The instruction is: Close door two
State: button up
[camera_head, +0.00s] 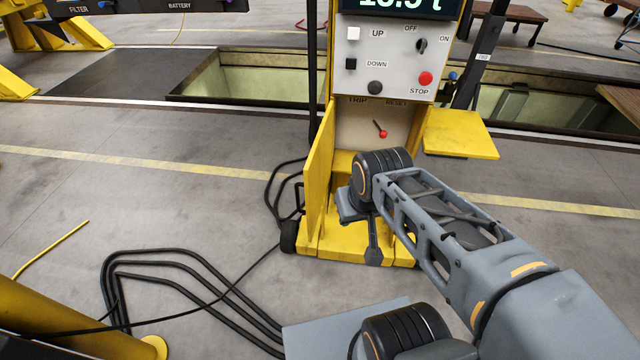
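The yellow control column (345,235) stands in the middle of the view. Its lower compartment (352,122) is uncovered and shows a small lever with a red knob (382,133) under the words TRIP and RESET. A yellow panel (460,134) juts out to the right of the compartment. Another yellow panel (319,172) stands at its left side, seen nearly edge-on. No door number is readable, so I cannot tell which is door two. My gripper (374,256) hangs below my wrist in front of the column's base; whether its fingers are open is unclear.
Black cables (190,272) loop over the floor left of the column. A yellow post (60,325) stands at the lower left. Open pits (250,80) lie behind on both sides. A control box (390,55) with buttons sits above the compartment.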

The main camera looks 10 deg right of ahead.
aim_at(317, 168)
jog(key=k, duration=1)
jog(key=u, duration=0.7)
jog(key=i, duration=1.55)
jog(key=z, duration=0.85)
jog(key=i, duration=0.45)
jog(key=z, duration=0.05)
jog(key=k, duration=1.2)
jog(key=u, duration=1.2)
jog(key=i, duration=1.1)
jog(key=z, duration=0.5)
